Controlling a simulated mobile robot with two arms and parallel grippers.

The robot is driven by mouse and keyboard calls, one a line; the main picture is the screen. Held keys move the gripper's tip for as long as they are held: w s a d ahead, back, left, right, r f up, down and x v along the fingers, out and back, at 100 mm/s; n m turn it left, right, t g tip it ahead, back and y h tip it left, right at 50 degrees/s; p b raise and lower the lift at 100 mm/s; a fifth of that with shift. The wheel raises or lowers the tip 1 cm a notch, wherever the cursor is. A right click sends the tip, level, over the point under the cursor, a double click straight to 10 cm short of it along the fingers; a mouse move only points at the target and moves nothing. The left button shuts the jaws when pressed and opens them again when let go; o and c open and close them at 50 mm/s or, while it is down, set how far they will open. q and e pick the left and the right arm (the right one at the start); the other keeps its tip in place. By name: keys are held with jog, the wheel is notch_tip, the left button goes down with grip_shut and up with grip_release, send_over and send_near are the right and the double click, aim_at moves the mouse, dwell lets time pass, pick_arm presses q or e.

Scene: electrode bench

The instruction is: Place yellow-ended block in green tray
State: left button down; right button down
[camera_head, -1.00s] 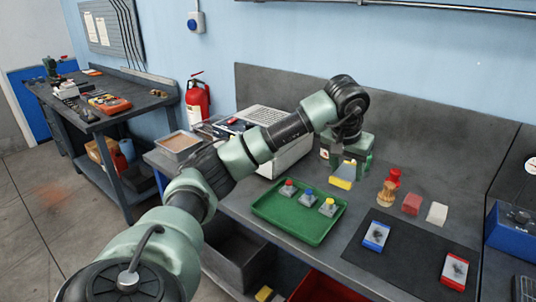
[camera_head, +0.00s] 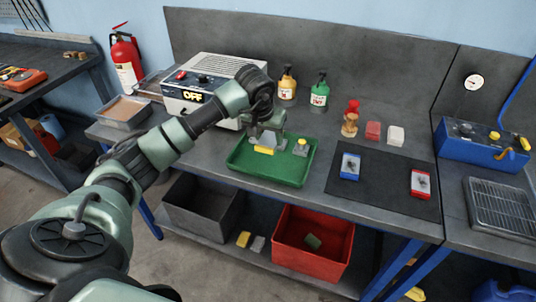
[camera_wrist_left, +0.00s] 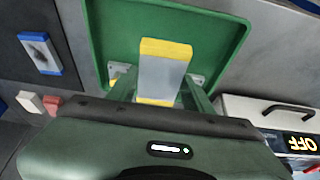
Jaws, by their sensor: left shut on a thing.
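The yellow-ended block (camera_head: 264,150) is grey with yellow ends. My left gripper (camera_head: 267,138) is shut on it, over the green tray (camera_head: 285,174). In the left wrist view the block (camera_wrist_left: 162,72) sits between the two fingers, with the tray (camera_wrist_left: 215,28) behind it. I cannot tell whether the block touches the tray floor. The gripper hides part of the tray's far side. My right gripper is not in view.
A dark mat (camera_head: 385,194) with a blue-framed piece (camera_head: 350,166) and a red-framed piece (camera_head: 421,184) lies right of the tray. A white box reading OFF (camera_head: 213,72) and two bottles (camera_head: 319,88) stand behind. A red bin (camera_head: 312,262) is below the bench.

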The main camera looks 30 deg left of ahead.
aim_at(268, 142)
pick_arm(q)
notch_tip(268, 142, down, 4)
jog(key=shift+p, duration=0.4)
jog(key=shift+w+f, duration=0.1)
jog(key=shift+f, duration=0.3)
jog(key=shift+f+p, duration=0.6)
jog(key=shift+f, duration=1.4)
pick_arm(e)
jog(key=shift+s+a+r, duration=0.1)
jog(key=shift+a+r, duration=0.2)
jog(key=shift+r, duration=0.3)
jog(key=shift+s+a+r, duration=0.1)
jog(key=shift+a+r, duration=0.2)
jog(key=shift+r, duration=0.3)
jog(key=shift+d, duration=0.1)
pick_arm(q)
jog(key=shift+f, duration=0.1)
jog(key=c, duration=0.6)
grip_release()
jog(key=shift+f, duration=0.1)
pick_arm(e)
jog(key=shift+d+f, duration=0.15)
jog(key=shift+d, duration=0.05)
